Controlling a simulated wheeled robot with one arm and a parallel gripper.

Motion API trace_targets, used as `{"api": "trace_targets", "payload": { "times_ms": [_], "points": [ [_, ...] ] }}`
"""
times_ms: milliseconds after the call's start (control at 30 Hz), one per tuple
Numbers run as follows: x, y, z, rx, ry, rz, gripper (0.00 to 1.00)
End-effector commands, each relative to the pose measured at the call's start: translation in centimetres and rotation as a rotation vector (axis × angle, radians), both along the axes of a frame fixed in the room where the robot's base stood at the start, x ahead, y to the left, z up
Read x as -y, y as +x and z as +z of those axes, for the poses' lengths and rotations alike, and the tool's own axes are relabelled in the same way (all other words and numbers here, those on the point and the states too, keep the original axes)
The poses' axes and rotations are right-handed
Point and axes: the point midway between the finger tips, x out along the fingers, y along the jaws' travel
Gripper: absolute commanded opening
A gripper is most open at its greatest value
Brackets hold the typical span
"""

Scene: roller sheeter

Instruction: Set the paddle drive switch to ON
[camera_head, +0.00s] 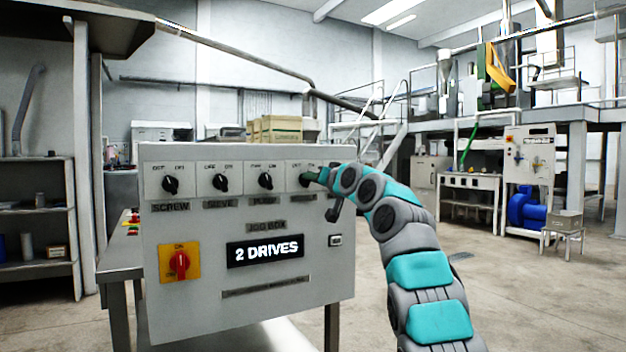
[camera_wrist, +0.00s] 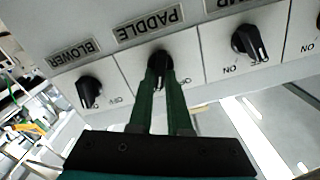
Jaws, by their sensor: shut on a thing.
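The control panel (camera_head: 200,290) has a row of black rotary switches with OFF and ON marks. The paddle drive switch (camera_wrist: 158,60), under the PADDLE label (camera_wrist: 148,25) in the wrist view, sits between the two fingers of my gripper (camera_wrist: 162,70). The green fingers are shut on its knob. An OFF mark (camera_wrist: 186,82) shows right of the fingers; the ON mark is hidden. The fingers cover much of the knob, so I cannot tell its exact angle. In the head view my gripper (camera_head: 319,176) reaches the panel's upper right from the right.
The blower switch (camera_wrist: 89,91) and another switch (camera_wrist: 249,42) flank the paddle switch closely. The screw switch (camera_head: 170,185) and sieve switch (camera_head: 220,184) are further left. A red main switch (camera_head: 180,263) and a "2 DRIVES" display (camera_head: 266,250) are lower.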

Motion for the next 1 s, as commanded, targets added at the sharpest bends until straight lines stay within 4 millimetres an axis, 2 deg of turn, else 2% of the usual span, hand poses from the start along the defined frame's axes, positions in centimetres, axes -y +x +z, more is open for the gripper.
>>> {"api": "trace_targets", "payload": {
  "times_ms": [133,167,400,767,1000],
  "points": [
    [0.0,0.0,-0.1,-0.001,0.000,0.000,0.00],
    [0.0,0.0,-0.1,-0.001,0.000,0.000,0.20],
    [0.0,0.0,0.0,0.000,0.000,0.000,0.46],
    [0.4,-0.4,-0.2,0.001,-0.001,-0.001,0.46],
    [2.1,-2.8,-0.4,0.007,0.000,-0.004,0.46]
  ]
}}
